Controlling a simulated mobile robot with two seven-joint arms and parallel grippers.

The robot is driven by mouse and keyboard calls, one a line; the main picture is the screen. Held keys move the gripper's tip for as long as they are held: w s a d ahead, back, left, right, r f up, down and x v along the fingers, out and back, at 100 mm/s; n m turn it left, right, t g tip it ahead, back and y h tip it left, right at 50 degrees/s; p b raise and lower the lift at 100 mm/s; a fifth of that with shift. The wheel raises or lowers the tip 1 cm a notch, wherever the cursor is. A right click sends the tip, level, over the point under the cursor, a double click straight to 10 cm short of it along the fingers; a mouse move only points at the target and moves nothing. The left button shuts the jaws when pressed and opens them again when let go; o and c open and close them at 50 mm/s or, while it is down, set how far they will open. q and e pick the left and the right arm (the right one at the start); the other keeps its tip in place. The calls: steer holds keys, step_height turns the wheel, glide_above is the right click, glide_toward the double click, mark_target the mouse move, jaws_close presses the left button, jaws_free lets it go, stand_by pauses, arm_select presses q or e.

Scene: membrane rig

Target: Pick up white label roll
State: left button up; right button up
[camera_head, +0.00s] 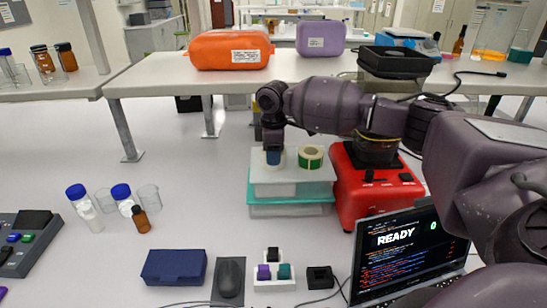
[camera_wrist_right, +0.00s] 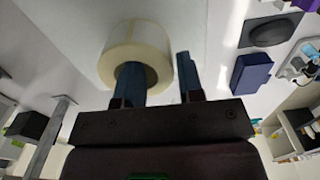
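The white label roll (camera_wrist_right: 150,38) shows large in the right wrist view, with one blue finger over its core hole and the other just outside its rim. My right gripper (camera_wrist_right: 163,75) is open, its fingers apart, with a thin gap between the roll's rim and the outer finger. In the head view my right gripper (camera_head: 273,154) points down over the white box lid (camera_head: 290,184), hiding most of the white roll. A green label roll (camera_head: 311,157) sits right beside it. My left gripper is not in view.
The white box rests on a teal-edged box (camera_head: 290,208). A red device (camera_head: 372,198) stands close on the right, beside a laptop (camera_head: 410,250). Bottles and glass beakers (camera_head: 148,198) stand at the left. A dark blue case (camera_head: 174,266) lies in front.

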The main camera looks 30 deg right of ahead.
steer(key=shift+c, duration=0.5)
steer(key=c, duration=0.5)
steer(key=shift+r, duration=0.1)
step_height(320, 180, up, 20)
steer(key=shift+f+b, duration=0.1)
steer(key=shift+b, duration=0.35)
